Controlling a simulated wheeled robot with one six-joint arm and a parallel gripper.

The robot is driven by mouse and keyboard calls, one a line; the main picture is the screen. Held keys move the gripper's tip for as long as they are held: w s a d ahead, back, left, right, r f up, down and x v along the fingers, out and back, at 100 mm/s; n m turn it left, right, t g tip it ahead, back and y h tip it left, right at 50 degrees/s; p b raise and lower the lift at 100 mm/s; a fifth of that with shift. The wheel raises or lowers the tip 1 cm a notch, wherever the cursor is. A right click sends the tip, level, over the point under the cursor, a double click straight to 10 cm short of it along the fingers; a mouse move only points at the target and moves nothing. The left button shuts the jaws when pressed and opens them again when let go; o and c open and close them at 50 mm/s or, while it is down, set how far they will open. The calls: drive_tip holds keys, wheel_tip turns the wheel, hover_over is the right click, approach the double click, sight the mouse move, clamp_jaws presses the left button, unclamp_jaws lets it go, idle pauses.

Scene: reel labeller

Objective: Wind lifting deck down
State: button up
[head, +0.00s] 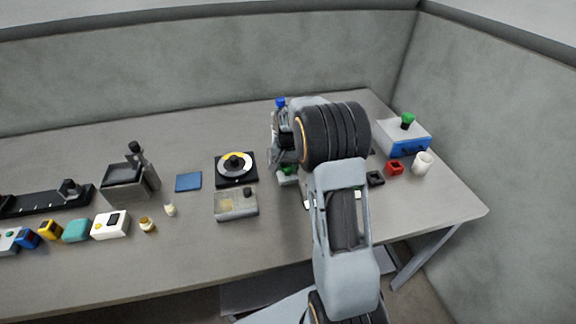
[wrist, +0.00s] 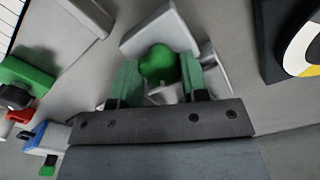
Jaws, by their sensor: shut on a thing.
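My gripper (wrist: 160,74) points down at the table and is shut on a green knob (wrist: 158,64), with one finger on each side of it. The knob belongs to a small pale grey device (wrist: 160,26), which I take to be the lifting deck. In the head view, my gripper (head: 286,162) is mostly hidden behind my own wrist, and a pale grey part of the device (head: 288,181) shows just below it. How high the deck stands cannot be told.
A black plate with a yellow and white disc (head: 235,166) stands left of my gripper, with a grey box (head: 236,206) in front.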

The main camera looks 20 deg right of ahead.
sight(287, 167)
drive_tip(key=n, duration=0.5)
idle(0.3)
drive_tip(key=o, duration=0.9)
drive_tip(key=shift+o, duration=0.2)
drive_tip(key=shift+r, duration=0.1)
wheel_tip(287, 167, up, 14)
idle(0.4)
